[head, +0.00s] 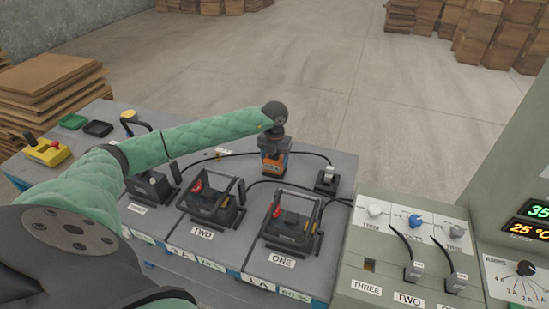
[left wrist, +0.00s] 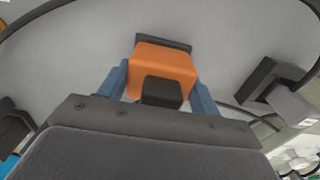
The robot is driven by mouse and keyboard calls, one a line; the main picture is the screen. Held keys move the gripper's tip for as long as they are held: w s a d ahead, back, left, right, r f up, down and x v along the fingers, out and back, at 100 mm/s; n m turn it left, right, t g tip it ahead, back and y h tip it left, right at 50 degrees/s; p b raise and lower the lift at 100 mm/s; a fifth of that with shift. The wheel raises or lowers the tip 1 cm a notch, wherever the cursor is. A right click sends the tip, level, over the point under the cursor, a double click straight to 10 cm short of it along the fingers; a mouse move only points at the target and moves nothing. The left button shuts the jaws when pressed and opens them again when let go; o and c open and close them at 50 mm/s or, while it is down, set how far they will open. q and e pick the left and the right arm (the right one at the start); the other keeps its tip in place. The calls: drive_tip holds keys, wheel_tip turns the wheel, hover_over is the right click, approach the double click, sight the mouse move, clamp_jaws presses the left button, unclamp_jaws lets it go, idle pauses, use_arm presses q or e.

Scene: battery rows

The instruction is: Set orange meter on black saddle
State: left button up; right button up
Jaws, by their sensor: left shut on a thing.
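The orange meter (head: 272,167) is between the fingers of my left gripper (head: 275,155), over the far part of the grey bench top. My left gripper is shut on it. In the left wrist view the orange meter (left wrist: 165,66) sits between two blue fingers (left wrist: 160,85), with a dark block on its near face. I cannot tell whether its underside touches the bench. A small black saddle (head: 97,129) lies at the far left of the bench, beside a green one (head: 72,121). It looks empty and is well away from the gripper. My right gripper is not in view.
Battery units with black frames and red parts stand along the bench front, including unit ONE (head: 291,222) and unit TWO (head: 212,201). Black cables run behind them. A yellow box (head: 47,151) stands at far left. A control panel (head: 410,260) with knobs stands at right.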

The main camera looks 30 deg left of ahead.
use_arm(q)
drive_tip(key=shift+f, duration=0.1)
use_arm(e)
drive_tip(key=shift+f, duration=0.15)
use_arm(q)
drive_tip(key=shift+f, duration=0.1)
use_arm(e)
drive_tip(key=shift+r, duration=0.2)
use_arm(q)
drive_tip(key=o, duration=1.1)
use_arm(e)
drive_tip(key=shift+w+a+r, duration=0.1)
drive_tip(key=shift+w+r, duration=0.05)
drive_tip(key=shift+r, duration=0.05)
